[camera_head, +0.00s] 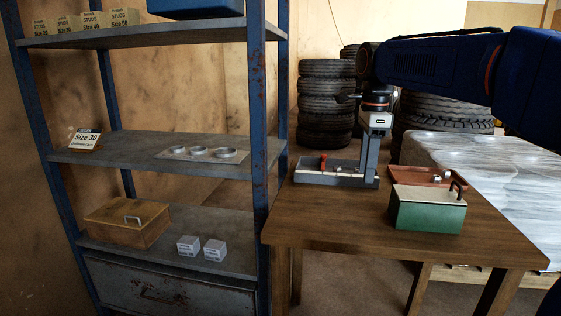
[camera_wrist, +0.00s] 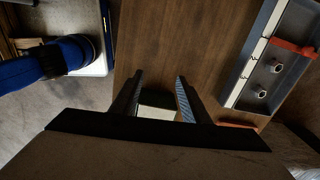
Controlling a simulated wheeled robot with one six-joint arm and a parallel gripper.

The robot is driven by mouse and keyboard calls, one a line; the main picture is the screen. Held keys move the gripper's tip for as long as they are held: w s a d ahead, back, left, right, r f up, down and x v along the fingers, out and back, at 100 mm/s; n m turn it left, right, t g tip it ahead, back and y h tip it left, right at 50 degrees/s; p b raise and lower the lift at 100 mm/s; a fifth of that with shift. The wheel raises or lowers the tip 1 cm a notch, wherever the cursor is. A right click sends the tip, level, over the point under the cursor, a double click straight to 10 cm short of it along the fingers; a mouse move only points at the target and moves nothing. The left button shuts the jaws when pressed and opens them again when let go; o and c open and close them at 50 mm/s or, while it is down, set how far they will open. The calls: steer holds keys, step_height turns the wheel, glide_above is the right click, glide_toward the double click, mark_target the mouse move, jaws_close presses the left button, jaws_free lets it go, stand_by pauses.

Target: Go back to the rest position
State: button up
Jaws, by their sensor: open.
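My gripper (camera_head: 369,165) hangs down over the wooden table at the end of the blue arm, in front of the grey tray in the head view. In the wrist view my gripper (camera_wrist: 158,77) shows two dark fingers set apart, with nothing held between them. Bare table top shows between the fingertips. Part of a box with a pale lid (camera_wrist: 158,98) shows lower down between the fingers; its contact with them cannot be judged.
The table (camera_head: 320,214) carries a green box (camera_head: 428,213) with a pale lid, a red box (camera_head: 412,174) behind it and the grey tray (camera_head: 317,178). A shelf rack (camera_head: 260,130) stands left. Stacked tyres (camera_head: 326,100) and a wrapped pallet (camera_head: 500,180) lie beyond.

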steer(key=s+d+f+n+t, duration=0.2)
steer(key=s+f+n, duration=0.7)
steer(key=s, duration=0.5)
steer(key=s+d+f+n+t, duration=0.2)
steer(key=s+d+f+n, duration=0.3)
steer(key=s+f+n, duration=0.5)
steer(key=s+f, duration=0.3)
steer(key=s, duration=0.1)
steer(key=shift+s+t, duration=0.3)
steer(key=shift+o, duration=0.5)
